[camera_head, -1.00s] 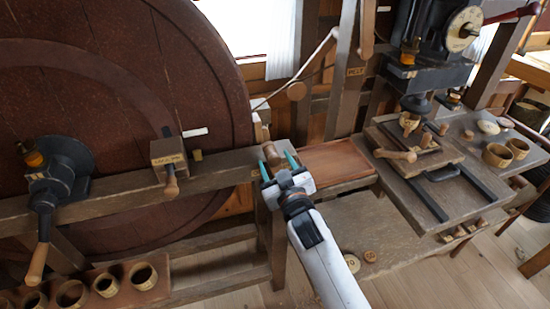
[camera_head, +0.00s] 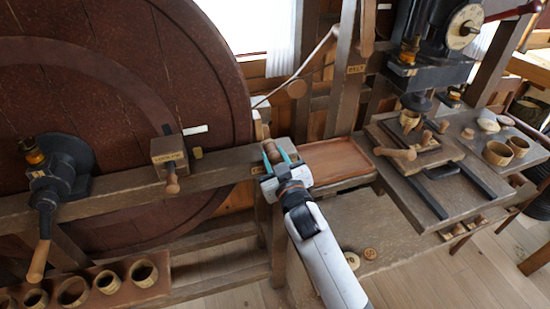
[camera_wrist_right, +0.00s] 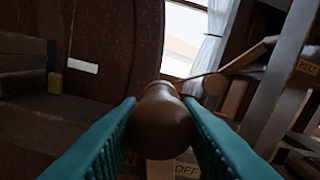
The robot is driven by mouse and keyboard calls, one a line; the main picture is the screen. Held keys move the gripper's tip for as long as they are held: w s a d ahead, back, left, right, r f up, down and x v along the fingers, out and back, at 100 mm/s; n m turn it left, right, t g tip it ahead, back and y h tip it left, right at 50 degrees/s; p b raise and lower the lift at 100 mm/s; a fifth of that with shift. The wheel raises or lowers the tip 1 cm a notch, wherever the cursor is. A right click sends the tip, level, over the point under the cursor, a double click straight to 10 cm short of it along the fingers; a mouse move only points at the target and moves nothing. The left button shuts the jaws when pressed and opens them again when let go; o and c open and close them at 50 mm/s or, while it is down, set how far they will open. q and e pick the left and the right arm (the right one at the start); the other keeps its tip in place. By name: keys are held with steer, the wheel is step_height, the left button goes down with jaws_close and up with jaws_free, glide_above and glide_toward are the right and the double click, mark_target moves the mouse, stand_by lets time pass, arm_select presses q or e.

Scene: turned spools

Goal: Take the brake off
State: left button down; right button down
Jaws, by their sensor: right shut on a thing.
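A brown turned wooden lever knob (camera_head: 276,146) stands on the dark beam beside the big wheel. In the right wrist view the knob (camera_wrist_right: 162,122) lies between the two teal finger pads, in front of a plate (camera_wrist_right: 187,169) lettered ON and OFF, partly hidden. My right gripper (camera_head: 280,155) is shut on this knob, with a finger on each side. The foot of the lever is hidden behind the knob and gripper. My left gripper is not in view.
The large red-brown wheel (camera_head: 110,90) fills the left. A labelled block with a wooden handle (camera_head: 172,184) and a black crank (camera_head: 40,258) sit on the beam. A shallow tray (camera_head: 338,162) and a press bench (camera_head: 455,185) with wooden cups are at right.

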steer(key=shift+w+d+r+m, duration=0.1)
steer(key=shift+d+r+m, duration=0.05)
steer(key=shift+d+m, duration=0.2)
steer(key=w+d+m+p, duration=0.2)
steer(key=d+m, duration=0.4)
steer(key=d, duration=0.4)
steer(key=shift+w+d+f, duration=0.15)
steer(key=shift+w+f, duration=0.3)
steer(key=shift+w, duration=0.2)
steer(key=shift+m, duration=0.25)
steer(key=c, duration=1.4)
jaws_free()
steer(key=shift+c, duration=0.2)
steer(key=o, duration=0.4)
steer(key=shift+d+f, duration=0.1)
steer(key=shift+d, duration=0.05)
